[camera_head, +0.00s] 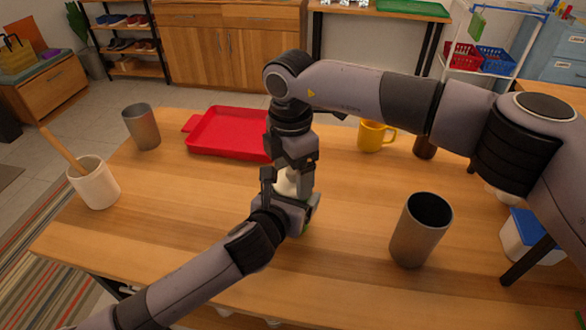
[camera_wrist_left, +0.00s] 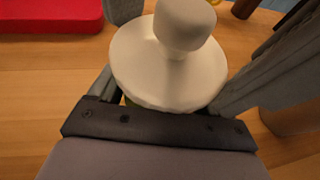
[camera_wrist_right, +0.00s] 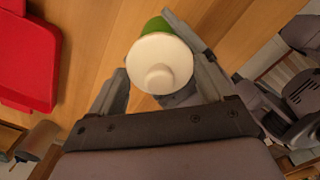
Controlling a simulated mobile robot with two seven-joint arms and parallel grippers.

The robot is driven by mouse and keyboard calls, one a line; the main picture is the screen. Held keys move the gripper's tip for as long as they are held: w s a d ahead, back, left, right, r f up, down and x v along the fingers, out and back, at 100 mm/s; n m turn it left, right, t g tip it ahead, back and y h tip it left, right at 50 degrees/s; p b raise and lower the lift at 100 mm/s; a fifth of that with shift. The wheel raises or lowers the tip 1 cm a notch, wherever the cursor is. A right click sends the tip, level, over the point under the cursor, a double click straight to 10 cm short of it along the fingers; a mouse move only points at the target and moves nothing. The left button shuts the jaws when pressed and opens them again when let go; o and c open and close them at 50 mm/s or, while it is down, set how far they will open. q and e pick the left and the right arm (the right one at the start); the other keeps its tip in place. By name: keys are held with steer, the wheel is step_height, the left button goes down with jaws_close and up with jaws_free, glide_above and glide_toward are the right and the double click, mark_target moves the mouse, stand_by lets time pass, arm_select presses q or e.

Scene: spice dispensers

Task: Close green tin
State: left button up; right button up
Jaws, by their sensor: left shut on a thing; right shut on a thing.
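The green tin stands on the wooden table near its middle, mostly hidden by my grippers in the head view. Its green side (camera_wrist_right: 155,25) shows in the right wrist view. Its white round lid with a knob (camera_wrist_left: 165,70) is above the tin body, and also shows in the right wrist view (camera_wrist_right: 160,62) and head view (camera_head: 287,183). Whether the lid is fully seated I cannot tell. My left gripper (camera_head: 291,206) is shut around the tin body, low down. My right gripper (camera_head: 291,172) comes from above and is shut on the lid.
A red tray (camera_head: 228,132) lies behind. A grey cup (camera_head: 420,232) stands to the right, another grey cup (camera_head: 142,127) and a white crock (camera_head: 95,184) with a wooden utensil to the left. A yellow mug (camera_head: 372,137) is behind right. The table's front left is clear.

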arm_select(q)
steer(key=shift+d+r, duration=0.1)
steer(key=shift+r, duration=0.15)
arm_select(e)
steer(key=shift+s+a+f, duration=0.25)
steer(key=shift+s+f, duration=0.1)
steer(key=shift+f, duration=0.2)
steer(key=o, duration=0.8)
arm_select(q)
steer(key=shift+r, duration=0.1)
steer(key=shift+w, duration=0.1)
arm_select(e)
step_height(320, 180, up, 4)
steer(key=shift+w+f, duration=0.1)
steer(key=shift+f, duration=0.05)
arm_select(q)
steer(key=shift+f, duration=0.25)
arm_select(e)
steer(key=shift+d+r, duration=0.1)
steer(key=shift+r, duration=0.2)
steer(key=shift+w, duration=0.15)
steer(key=c, duration=1.3)
steer(key=shift+c, duration=0.2)
steer(key=shift+d+f, duration=0.1)
steer(key=shift+f, duration=0.15)
